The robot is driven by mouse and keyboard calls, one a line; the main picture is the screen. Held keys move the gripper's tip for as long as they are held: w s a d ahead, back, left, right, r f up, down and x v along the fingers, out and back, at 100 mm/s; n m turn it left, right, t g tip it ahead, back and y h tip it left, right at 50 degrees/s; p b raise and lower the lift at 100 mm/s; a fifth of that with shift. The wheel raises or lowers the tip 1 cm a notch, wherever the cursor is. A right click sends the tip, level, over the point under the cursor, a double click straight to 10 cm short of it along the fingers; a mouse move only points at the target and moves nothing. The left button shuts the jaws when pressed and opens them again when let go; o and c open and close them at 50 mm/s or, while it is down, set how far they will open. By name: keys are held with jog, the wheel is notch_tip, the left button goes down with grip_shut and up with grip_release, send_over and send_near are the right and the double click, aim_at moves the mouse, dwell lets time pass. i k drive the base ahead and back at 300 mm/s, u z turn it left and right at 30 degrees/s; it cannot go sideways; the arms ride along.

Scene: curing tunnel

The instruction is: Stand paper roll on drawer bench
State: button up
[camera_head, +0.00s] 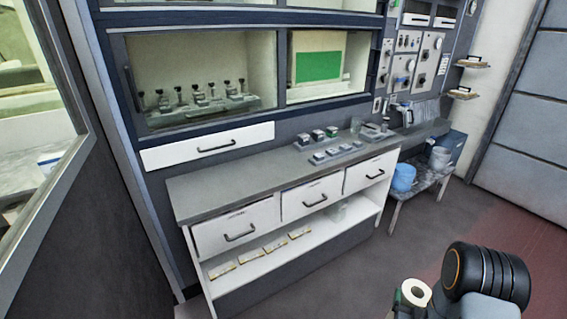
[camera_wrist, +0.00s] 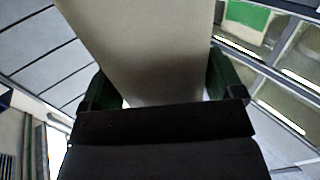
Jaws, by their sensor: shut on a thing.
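The paper roll (camera_head: 415,292) shows at the bottom right of the head view, its round end with a dark core hole facing up toward the camera. In the wrist view the pale roll (camera_wrist: 140,50) fills the space between the green-padded fingers of my gripper (camera_wrist: 163,92), which is shut on it. The fingers are mostly hidden in the head view. The drawer bench (camera_head: 215,204) has a grey top and three white drawers over an open shelf. The roll is held in front of the bench to the right, apart from it.
Several small packets (camera_head: 249,255) lie on the shelf. Blue and grey buckets (camera_head: 403,177) stand on a low table to the right.

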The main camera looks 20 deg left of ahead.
aim_at(257, 178)
jog(key=i, duration=1.25)
jog(key=u, duration=2.7)
